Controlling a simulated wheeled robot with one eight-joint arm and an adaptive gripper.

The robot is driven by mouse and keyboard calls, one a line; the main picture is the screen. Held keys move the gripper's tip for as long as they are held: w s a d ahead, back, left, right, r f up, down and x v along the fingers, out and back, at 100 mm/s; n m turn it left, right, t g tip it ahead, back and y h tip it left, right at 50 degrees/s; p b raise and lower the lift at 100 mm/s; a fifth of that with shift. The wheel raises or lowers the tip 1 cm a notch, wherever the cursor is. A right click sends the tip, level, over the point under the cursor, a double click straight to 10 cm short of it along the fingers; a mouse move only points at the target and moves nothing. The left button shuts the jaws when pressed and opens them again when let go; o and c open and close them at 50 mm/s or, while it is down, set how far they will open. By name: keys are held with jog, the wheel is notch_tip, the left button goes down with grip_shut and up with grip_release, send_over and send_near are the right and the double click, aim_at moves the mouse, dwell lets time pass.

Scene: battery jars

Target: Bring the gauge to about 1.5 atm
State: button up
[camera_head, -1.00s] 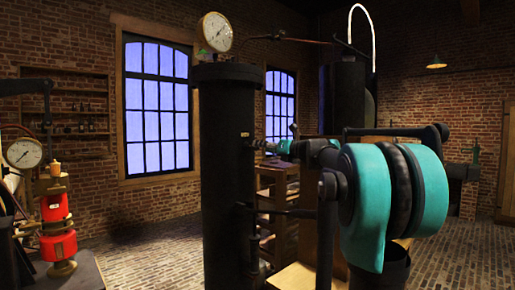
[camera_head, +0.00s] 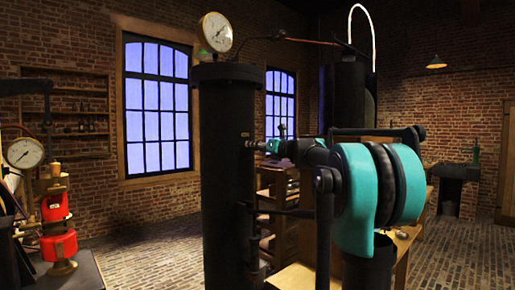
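A round white gauge (camera_head: 215,32) in a brass rim stands on top of a tall black cylinder (camera_head: 228,200). Its needle is thin, and its numbers are too small to read. A small metal fitting (camera_head: 250,144) sticks out from the cylinder's right side. My gripper (camera_head: 266,146) is at this fitting, at the end of my teal and black arm, which reaches in from the right. Its fingers are small and partly hidden, so I cannot tell whether they are open or touching the fitting.
A second gauge (camera_head: 25,153) stands at the left near a red apparatus (camera_head: 57,225). A dark pipe (camera_head: 290,212) runs from the cylinder's right side below my arm. A wooden bench (camera_head: 415,235) stands behind my arm. Brick floor is open at the left of the cylinder.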

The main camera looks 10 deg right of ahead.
jog(key=c, duration=0.7)
jog(key=n, duration=0.6)
jog(key=shift+c, duration=0.3)
